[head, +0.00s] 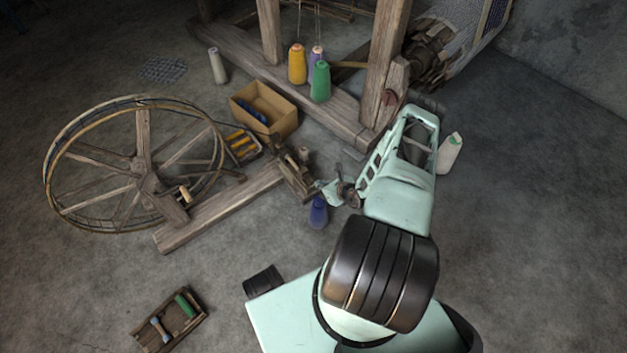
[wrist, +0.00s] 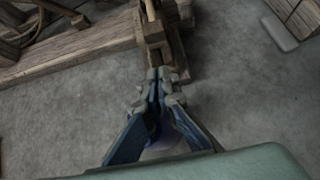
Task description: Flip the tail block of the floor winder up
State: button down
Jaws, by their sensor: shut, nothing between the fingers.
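The floor winder has a large spoked wheel (head: 140,165) at left and a wooden base beam (head: 215,207) on the floor. The tail block (head: 296,172), a small dark wooden piece with an upright part, is at the beam's right end. It also shows at the top of the wrist view (wrist: 155,32). My gripper (head: 322,187) is just right of the block in the head view. In the wrist view its fingertips (wrist: 160,75) are closed together with nothing between them, at the block's near end. I cannot tell whether they touch it.
A cardboard box (head: 265,108) and a tray of bobbins (head: 241,145) lie behind the beam. The loom frame (head: 385,75) rises at the back. A shuttle tray (head: 170,320) lies front left. Floor in front is mostly clear.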

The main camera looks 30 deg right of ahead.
jog(key=p+v, duration=0.1)
jog(key=v, duration=0.4)
dwell(0.5)
